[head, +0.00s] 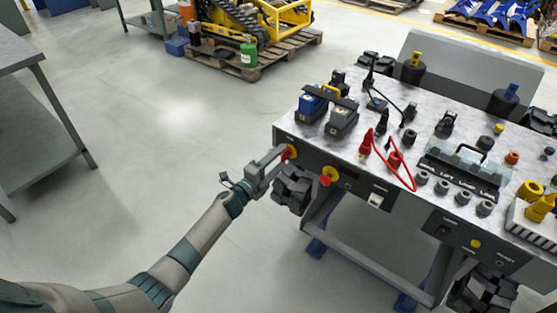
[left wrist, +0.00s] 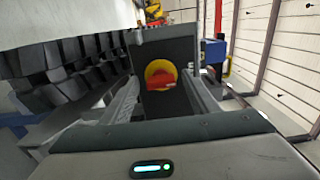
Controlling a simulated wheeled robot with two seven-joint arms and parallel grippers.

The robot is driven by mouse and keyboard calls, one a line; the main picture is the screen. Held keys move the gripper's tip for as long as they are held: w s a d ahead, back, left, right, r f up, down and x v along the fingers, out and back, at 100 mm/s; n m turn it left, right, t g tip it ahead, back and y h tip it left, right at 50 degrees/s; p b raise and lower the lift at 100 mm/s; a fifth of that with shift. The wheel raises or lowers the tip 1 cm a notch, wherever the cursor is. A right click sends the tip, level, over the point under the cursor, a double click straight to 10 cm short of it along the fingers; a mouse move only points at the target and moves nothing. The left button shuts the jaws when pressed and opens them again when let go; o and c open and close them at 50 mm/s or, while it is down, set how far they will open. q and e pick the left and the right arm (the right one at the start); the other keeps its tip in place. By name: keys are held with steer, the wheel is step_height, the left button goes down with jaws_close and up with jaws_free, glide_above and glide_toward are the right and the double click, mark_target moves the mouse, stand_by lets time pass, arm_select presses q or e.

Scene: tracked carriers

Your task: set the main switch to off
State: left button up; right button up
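A red rotary handle on a yellow disc, which looks like the main switch (head: 290,152), sits on the dark front panel at the near left corner of the carrier's top. The handle's marks are too small to read. My right gripper is in neither view.
Black track links (head: 293,188) hang below my left gripper. The carrier's top (head: 350,150) bears blue and grey blocks, plugs and a red cable.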

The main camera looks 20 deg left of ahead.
arm_select(q)
steer(key=b+v, duration=0.1)
steer(key=v, duration=1.6)
steer(key=shift+s, duration=0.2)
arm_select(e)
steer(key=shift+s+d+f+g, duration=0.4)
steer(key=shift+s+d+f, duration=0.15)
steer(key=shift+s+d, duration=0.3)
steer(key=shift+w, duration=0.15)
